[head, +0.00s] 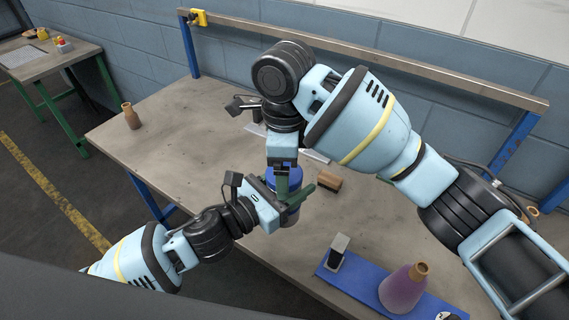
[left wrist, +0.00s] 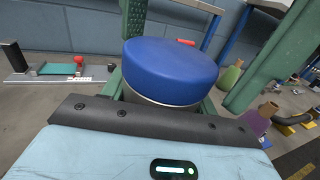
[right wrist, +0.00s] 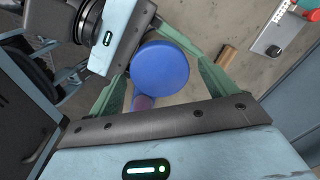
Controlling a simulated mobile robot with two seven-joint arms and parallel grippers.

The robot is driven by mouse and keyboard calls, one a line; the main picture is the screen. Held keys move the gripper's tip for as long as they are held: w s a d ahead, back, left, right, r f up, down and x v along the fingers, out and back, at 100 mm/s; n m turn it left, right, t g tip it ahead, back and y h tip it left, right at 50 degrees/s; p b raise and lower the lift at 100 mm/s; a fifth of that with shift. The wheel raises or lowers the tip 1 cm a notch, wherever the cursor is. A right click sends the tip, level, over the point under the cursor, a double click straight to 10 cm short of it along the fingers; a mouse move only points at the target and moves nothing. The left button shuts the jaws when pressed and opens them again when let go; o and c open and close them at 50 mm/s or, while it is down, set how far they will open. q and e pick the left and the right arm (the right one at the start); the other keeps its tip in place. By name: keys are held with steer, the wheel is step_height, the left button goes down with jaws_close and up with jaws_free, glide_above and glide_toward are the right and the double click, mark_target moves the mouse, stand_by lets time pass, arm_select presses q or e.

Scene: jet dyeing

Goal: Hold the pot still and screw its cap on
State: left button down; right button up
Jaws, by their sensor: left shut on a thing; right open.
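The pot (left wrist: 158,99) has a grey side and stands near the middle of the bench; its cap (left wrist: 170,68) is a blue disc on its top. The cap also shows in the right wrist view (right wrist: 160,68). My left gripper (head: 296,199) is shut around the pot from the side, its green fingers below the cap. My right gripper (head: 284,179) points down over the cap, open, with its fingers apart on either side of it. How far the cap is threaded cannot be seen; the pot is largely hidden by the grippers.
A brown wooden block (head: 329,185) lies just right of the pot. A blue mat (head: 360,284) at the front right bears a purple flask (head: 401,290) and a small grey-black item (head: 338,251). A brown bottle (head: 131,117) stands far left.

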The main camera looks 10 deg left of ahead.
steer(key=shift+r, duration=0.1)
steer(key=shift+r, duration=2.15)
steer(key=shift+c, duration=0.4)
